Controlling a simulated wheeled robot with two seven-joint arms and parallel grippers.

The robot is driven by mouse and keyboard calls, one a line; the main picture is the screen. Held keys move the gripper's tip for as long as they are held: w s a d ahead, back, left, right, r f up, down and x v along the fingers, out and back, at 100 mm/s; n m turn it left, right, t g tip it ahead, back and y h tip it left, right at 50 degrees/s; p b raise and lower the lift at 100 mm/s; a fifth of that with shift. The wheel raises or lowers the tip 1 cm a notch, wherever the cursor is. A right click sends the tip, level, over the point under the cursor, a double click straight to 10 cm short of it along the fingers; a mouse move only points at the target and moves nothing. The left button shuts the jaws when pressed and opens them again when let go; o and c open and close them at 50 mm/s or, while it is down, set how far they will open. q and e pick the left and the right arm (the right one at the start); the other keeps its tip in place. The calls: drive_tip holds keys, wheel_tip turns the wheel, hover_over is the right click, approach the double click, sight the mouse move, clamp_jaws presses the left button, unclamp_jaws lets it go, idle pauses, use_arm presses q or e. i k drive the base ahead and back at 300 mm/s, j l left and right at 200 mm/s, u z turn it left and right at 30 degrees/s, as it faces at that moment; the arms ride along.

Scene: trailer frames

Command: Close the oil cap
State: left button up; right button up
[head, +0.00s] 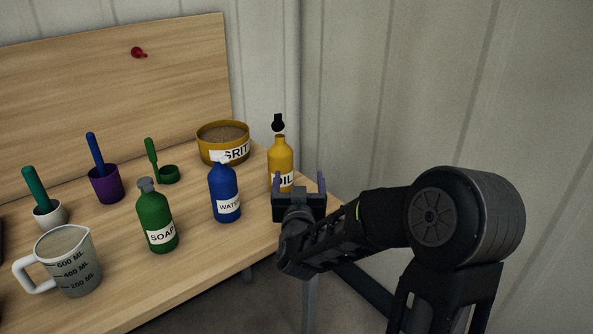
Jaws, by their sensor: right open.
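The yellow oil bottle (281,155) stands upright at the right end of the wooden table, with a partly hidden OIL label. Its black cap (278,123) shows just above the bottle's neck and looks tilted up; the hinge is too small to make out. My right gripper (299,184) is open and empty in front of the lower part of the bottle, with one finger overlapping the label and the other to its right. I cannot tell whether it touches the bottle. My left gripper is not in view.
The blue water bottle (224,192) stands left of the oil bottle, with the green soap bottle (155,215) further left. The yellow grit bowl (208,150) is behind. A measuring jug (82,275) stands at the front left. The wooden table (195,270) ends near my right gripper.

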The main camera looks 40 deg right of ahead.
sight(278, 125)
drive_tip(key=z, duration=1.15)
